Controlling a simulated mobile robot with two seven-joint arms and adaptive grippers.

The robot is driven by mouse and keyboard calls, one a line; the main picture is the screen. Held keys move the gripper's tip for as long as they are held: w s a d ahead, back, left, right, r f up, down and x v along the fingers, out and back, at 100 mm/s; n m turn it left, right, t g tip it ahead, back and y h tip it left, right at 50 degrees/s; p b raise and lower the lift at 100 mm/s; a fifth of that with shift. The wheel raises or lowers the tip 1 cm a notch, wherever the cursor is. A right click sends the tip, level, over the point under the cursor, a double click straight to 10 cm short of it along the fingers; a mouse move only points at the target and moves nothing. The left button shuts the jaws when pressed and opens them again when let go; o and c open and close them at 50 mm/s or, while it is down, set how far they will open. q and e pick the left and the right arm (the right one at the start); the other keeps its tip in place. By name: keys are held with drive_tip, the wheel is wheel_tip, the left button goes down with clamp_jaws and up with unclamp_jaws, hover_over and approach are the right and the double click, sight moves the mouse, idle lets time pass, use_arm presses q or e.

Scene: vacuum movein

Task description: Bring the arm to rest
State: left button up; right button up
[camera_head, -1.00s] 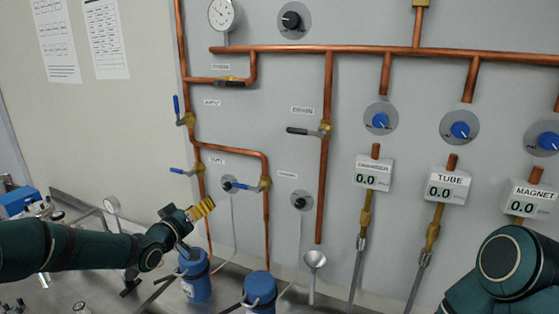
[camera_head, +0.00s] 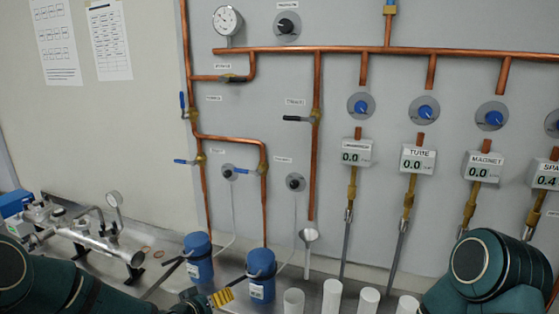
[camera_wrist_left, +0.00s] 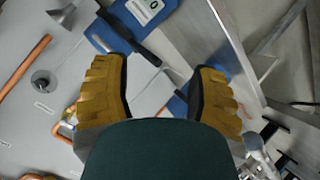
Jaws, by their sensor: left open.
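My left arm (camera_head: 70,290) comes in low at the left of the head view. Its left gripper (camera_head: 222,298), with yellow ribbed fingers, is at the bottom edge, just left of a blue canister (camera_head: 262,276) and below another blue canister (camera_head: 198,258). In the left wrist view the gripper (camera_wrist_left: 160,75) has its yellow fingers wide apart, with nothing held between them. A blue canister shows beyond and between the fingers there. My right arm (camera_head: 490,270) shows at the bottom right; its gripper is outside the view.
A grey wall panel carries copper pipes (camera_head: 316,150), blue-handled valves (camera_head: 183,104) and display boxes (camera_head: 417,160). A funnel (camera_head: 309,236) hangs low. White cylinders (camera_head: 331,297) stand right of the canisters. A metal pump assembly (camera_head: 95,240) lies on the bench at left.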

use_arm(q)
drive_tip(key=s+d+f+m+g+b, duration=0.1)
drive_tip(key=s+d+f+g, duration=0.2)
drive_tip(key=s+f, duration=0.6)
drive_tip(key=s+d+f+g+y+b, duration=0.1)
drive_tip(key=s+f+g, duration=0.5)
drive_tip(key=s, duration=1)
wheel_tip(320, 180, down, 4)
drive_tip(key=shift+s+d+r+m+b, duration=0.1)
drive_tip(key=shift+s+d+m+b, duration=0.4)
drive_tip(key=shift+d, duration=0.7)
drive_tip(key=shift+w, duration=0.2)
